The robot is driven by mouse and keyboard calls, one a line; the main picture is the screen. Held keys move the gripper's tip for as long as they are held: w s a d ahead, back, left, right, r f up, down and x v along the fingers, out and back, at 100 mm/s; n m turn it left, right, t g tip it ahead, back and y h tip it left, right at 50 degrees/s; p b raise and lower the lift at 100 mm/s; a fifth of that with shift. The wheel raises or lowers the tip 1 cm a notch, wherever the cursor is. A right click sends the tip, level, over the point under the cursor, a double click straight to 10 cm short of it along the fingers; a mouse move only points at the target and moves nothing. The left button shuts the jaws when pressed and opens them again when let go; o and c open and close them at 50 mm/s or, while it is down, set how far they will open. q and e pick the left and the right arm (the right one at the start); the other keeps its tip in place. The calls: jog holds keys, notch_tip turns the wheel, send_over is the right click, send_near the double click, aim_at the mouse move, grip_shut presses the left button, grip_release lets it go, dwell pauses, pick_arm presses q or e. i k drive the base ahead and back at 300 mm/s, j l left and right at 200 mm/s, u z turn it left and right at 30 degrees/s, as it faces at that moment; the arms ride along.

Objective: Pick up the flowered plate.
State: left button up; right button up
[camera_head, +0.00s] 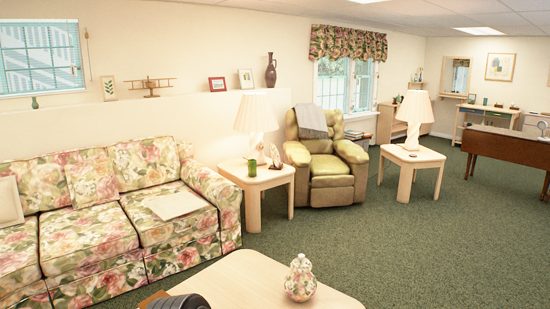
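I see no plate that I can make out as flowered in the head view. A flowered lidded jar (300,279) stands upright on the pale coffee table (252,272) at the bottom middle. Neither of my grippers can be made out. A dark rounded shape at the bottom edge, left of the jar, is cut off by the frame, and I cannot tell what it is.
A floral sofa (158,212) fills the left. A side table (258,179) with a lamp (256,121) and green mug (252,168) stands beside a green armchair (330,165). Another lamp table (413,157) and a brown table (508,150) are farther right. Carpet (440,250) lies clear at right.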

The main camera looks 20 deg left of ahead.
aim_at(274, 154)
jog(key=i+l+z, duration=0.5)
jog(key=i+l, duration=0.15)
jog(key=i, duration=0.2)
jog(key=i+l, duration=0.15)
jog(key=i, duration=0.65)
jog(key=i+l+z, duration=0.1)
jog(key=i, duration=0.65)
jog(key=i+l, duration=0.2)
jog(key=i, duration=0.6)
jog(key=i+u, duration=0.4)
jog(key=i, duration=0.15)
jog(key=i+u, duration=0.4)
jog(key=i, duration=0.15)
jog(key=i+l+u, duration=0.45)
jog(key=i+j+u, duration=0.4)
jog(key=i, duration=0.2)
jog(key=i+u, duration=0.45)
jog(key=i, duration=0.15)
jog(key=i+l+u, duration=0.2)
jog(key=i+u, duration=0.2)
jog(key=i, duration=0.2)
jog(key=i+j+z, duration=0.3)
jog(key=i+z, duration=0.15)
jog(key=i, duration=0.25)
jog(key=i+j+z, duration=0.9)
jog(key=i+j, duration=0.25)
jog(key=i+j+z, duration=0.45)
jog(key=j, duration=0.55)
jog(key=k+l, duration=0.05)
jog(key=k, duration=0.05)
